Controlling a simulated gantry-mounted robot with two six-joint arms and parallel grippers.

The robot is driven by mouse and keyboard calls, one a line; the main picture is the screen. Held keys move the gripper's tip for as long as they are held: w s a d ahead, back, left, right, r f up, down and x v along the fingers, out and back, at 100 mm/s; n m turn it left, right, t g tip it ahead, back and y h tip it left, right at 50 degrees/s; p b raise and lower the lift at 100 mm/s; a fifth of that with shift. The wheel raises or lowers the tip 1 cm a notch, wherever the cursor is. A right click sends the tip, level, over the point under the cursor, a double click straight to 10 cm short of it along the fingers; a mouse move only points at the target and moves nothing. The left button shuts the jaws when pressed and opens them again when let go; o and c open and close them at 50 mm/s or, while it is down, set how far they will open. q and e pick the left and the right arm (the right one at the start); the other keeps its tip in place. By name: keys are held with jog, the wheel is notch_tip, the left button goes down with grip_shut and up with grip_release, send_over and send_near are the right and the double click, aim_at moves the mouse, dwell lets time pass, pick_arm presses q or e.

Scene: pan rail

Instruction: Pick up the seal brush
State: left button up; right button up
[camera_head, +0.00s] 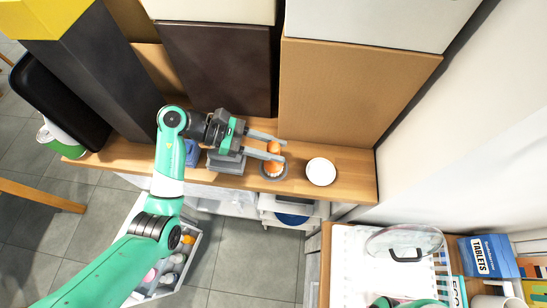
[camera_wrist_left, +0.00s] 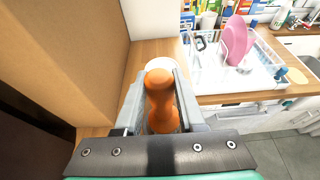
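The seal brush (camera_head: 273,147) has an orange, waisted handle with a round knob. It stands upright on the wooden counter, its lower end in or over a small round grey-white base. In the left wrist view the orange handle (camera_wrist_left: 161,95) rises between the fingers. My left gripper (camera_head: 284,150) reaches in from the left, its two grey fingers on either side of the handle. The fingers are apart, with narrow gaps seeming to show beside the handle's waist; contact is hard to judge. My right gripper is not in view.
A white round dish (camera_head: 321,171) sits right of the brush. Tall cardboard boxes (camera_head: 335,95) stand close behind. A grey box (camera_head: 226,162) lies left of the brush, under my left gripper. A dish rack with a glass lid (camera_head: 404,241) is at lower right. The counter's front edge is near.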

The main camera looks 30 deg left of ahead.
aim_at(273, 145)
pick_arm(q)
grip_shut()
jog(key=shift+r, duration=0.1)
jog(key=shift+r+b, duration=0.55)
jog(key=shift+r, duration=0.1)
jog(key=shift+a+r+b, duration=0.1)
jog(key=shift+r+b, duration=0.3)
jog(key=shift+r, duration=0.4)
jog(key=s+a+r+b, duration=0.7)
jog(key=a+r+b, duration=0.3)
jog(key=b, duration=0.4)
jog(key=shift+s+a, duration=0.4)
jog(key=shift+a, duration=0.35)
